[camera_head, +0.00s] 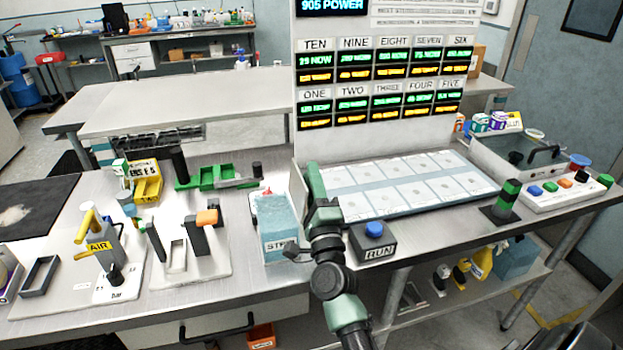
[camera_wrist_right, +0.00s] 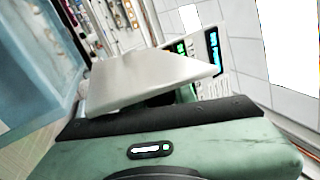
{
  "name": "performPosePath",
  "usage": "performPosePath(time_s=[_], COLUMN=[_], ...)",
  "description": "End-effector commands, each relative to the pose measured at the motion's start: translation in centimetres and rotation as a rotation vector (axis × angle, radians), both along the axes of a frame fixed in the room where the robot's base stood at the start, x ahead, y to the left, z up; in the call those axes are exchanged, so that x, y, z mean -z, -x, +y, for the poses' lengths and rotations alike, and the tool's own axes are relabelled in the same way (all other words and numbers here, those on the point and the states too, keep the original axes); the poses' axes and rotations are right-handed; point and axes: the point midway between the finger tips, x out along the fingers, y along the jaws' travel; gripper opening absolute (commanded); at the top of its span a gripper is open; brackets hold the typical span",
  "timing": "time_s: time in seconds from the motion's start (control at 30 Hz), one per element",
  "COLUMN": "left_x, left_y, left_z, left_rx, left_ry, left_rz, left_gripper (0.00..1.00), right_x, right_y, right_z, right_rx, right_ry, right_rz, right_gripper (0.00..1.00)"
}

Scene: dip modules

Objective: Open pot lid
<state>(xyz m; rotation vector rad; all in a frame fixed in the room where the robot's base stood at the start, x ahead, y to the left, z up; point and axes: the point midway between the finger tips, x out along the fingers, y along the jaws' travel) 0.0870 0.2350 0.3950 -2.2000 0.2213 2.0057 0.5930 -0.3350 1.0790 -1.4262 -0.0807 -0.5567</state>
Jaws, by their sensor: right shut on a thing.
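A light blue pot (camera_head: 279,234) with a label starting "STR" stands at the middle of the bench. A light blue wall also shows at the left of the right wrist view (camera_wrist_right: 30,60). My right gripper (camera_head: 313,190) is just right of the pot's upper edge. In the right wrist view, a pale grey flat plate (camera_wrist_right: 145,78), apparently the pot lid, sits tilted at the jaws, and the gripper is shut on it. The fingertips and the exact grip are hidden, and I cannot tell whether the plate touches the pot. My left gripper is not in view.
A blue RUN button (camera_head: 374,231) is right of my arm, beside a white-squared tray (camera_head: 470,187). A grey basin (camera_head: 500,154) with a black handle stands farther right. Fixtures and an AIR stand (camera_head: 100,248) fill the left bench. The display panel rises behind.

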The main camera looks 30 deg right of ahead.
Motion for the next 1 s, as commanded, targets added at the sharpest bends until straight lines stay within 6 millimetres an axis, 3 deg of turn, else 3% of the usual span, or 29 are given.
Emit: performPosePath(time_s=[0.03,0.07,0.1,0.47,1.0], left_x=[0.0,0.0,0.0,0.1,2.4], left_y=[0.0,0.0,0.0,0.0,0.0], left_z=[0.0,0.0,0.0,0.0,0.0], left_rx=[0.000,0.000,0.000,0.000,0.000], left_ry=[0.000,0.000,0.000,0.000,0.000], left_rz=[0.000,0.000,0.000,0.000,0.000], left_gripper=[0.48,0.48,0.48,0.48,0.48], right_x=[-0.1,-0.1,-0.1,0.1,3.0], right_y=[0.0,0.0,0.0,0.2,6.5], right_z=[0.0,0.0,0.0,0.1,2.3], right_rx=[0.001,0.001,0.001,0.000,0.001], right_ry=[0.001,0.001,0.001,0.002,0.002], right_rz=[-0.001,-0.001,-0.001,0.001,0.001], right_gripper=[0.00,0.35,0.46,0.47,0.47])
